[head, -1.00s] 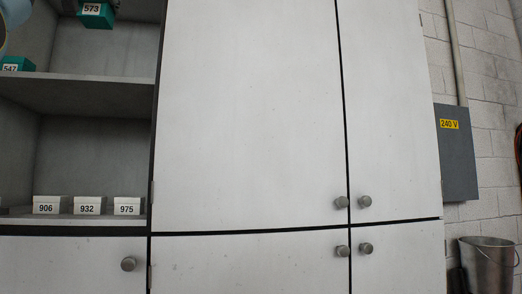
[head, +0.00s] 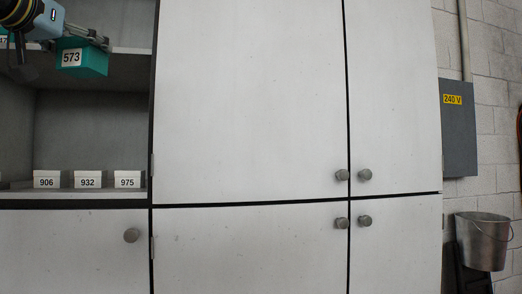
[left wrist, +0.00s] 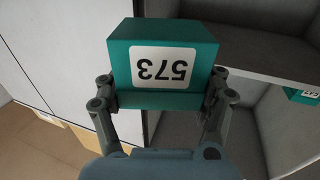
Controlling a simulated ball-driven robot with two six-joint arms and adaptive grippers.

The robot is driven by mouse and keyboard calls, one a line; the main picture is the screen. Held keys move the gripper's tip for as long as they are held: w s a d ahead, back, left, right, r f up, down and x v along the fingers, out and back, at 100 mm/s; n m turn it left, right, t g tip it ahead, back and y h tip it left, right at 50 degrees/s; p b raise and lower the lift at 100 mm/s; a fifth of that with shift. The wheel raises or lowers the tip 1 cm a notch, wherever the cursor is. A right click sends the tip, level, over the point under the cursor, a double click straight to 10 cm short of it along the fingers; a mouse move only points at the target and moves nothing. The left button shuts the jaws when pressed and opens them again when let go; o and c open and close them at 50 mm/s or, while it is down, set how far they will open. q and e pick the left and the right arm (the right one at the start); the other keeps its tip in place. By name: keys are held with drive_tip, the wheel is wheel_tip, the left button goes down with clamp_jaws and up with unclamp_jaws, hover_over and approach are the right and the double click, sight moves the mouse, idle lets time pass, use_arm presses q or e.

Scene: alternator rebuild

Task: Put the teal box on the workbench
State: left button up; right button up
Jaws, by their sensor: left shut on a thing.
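The teal box labelled 573 (head: 82,58) is at the upper left of the head view, in front of the cabinet's shelf edge. My left gripper (head: 82,40) is shut on it. The left wrist view shows the box (left wrist: 163,40) between the two fingers of my left gripper (left wrist: 162,88), with its label upside down there. The box hangs clear of the shelf, in front of the open compartments. The workbench cannot be made out in these frames. My right gripper is not in view.
Another teal box (left wrist: 301,94) sits in the compartment, partly cut off. Pale boxes 906 (head: 46,180), 932 (head: 87,180) and 975 (head: 127,180) stand on the lower shelf (head: 100,196). Closed cabinet doors (head: 250,100) fill the middle. A metal bucket (head: 483,243) is at the right.

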use_arm(q)
drive_tip(key=s+d+f+m+g+h, duration=0.15)
drive_tip(key=s+d+f, duration=0.3)
drive_tip(key=f, duration=0.85)
drive_tip(key=s+d+f+m+h, duration=0.2)
drive_tip(key=s+d+f+h, duration=0.3)
drive_tip(key=f, duration=0.7)
drive_tip(key=s+d+f+m+g+h, duration=0.1)
drive_tip(key=s+d+f, duration=0.35)
drive_tip(key=f, duration=0.85)
wheel_tip(320, 180, down, 22)
drive_tip(key=a+b, duration=0.1)
drive_tip(key=b, duration=1.9)
drive_tip(key=shift+s+r, duration=0.25)
drive_tip(key=shift+s, duration=0.2)
drive_tip(key=shift+m, duration=0.25)
